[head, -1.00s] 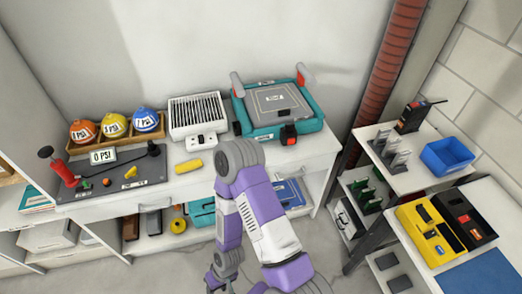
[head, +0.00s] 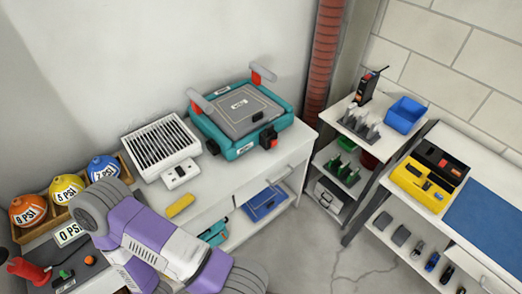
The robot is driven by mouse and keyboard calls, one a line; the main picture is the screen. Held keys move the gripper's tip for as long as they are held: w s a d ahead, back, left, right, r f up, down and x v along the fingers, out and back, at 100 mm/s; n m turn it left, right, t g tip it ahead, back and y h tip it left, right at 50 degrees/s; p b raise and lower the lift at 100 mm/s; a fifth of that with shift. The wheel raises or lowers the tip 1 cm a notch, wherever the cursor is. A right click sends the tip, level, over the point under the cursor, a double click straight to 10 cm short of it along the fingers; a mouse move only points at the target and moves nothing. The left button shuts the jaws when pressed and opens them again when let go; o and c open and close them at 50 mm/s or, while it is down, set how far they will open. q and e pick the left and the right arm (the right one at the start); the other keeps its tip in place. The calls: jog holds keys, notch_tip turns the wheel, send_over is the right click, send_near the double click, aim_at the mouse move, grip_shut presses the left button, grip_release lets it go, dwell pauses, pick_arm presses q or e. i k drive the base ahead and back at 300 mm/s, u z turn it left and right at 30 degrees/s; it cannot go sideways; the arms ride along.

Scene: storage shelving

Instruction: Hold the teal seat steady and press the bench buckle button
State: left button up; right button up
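The teal seat (head: 226,151) is a teal frame with a grey padded top, two grey arms with red ends and a label. It rests on the white counter against the wall. A black buckle with a red button (head: 272,142) is at its front right corner. A smaller black piece (head: 257,116) lies on the grey top, and a black part (head: 212,147) sits at the left side. One purple and white arm of mine crosses the lower left, apart from the seat. Neither gripper is in view.
A white slatted box (head: 160,146) stands left of the seat, with a yellow block (head: 180,206) in front. Colored PSI domes (head: 66,188) are at the left. A shelf with a blue bin (head: 404,114) and a yellow case (head: 418,192) are at the right.

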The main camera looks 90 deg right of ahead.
aim_at(273, 142)
jog(key=i, duration=0.5)
jog(key=z, duration=3.05)
